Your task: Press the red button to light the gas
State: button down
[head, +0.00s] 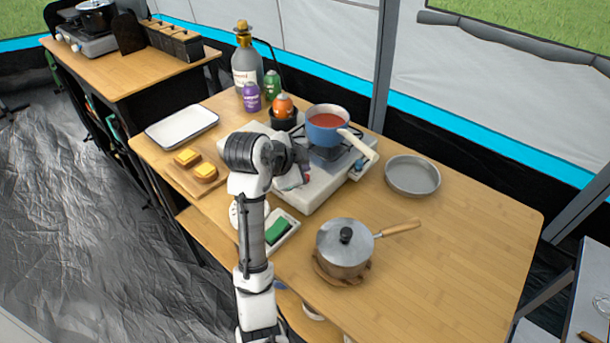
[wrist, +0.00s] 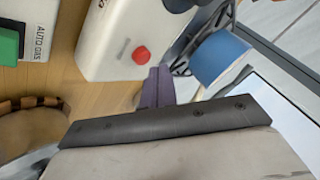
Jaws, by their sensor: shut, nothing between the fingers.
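The red button (wrist: 140,55) sits on the side of the white gas stove (wrist: 108,40) in the wrist view. The stove (head: 318,195) stands mid-table in the head view, where my arm hides the button. My gripper (wrist: 158,82) shows as dark purplish fingertips, shut and empty. In the wrist view the tips appear just below and to the right of the button. I cannot tell the depth gap between them. A blue pot (head: 325,127) of red liquid sits on the stove; it also shows in the wrist view (wrist: 220,58).
A lidded saucepan (head: 343,248) stands in front of the stove, with a grey pan (head: 412,176) to the right. Bread slices lie on a board (head: 184,180) at left, beside a white tray (head: 181,126). The table's right end is clear.

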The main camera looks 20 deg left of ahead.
jog(key=shift+f, duration=0.1)
jog(key=shift+f+b, duration=0.35)
jog(key=shift+f+b, duration=0.45)
jog(key=shift+f, duration=0.1)
dwell(0.6)
jog(key=shift+r, duration=0.1)
jog(key=shift+r+p, duration=0.75)
jog(key=shift+r, duration=0.15)
jog(key=shift+r, duration=0.1)
notch_tip(320, 180, up, 5)
jog(key=p, duration=0.4)
dwell(0.6)
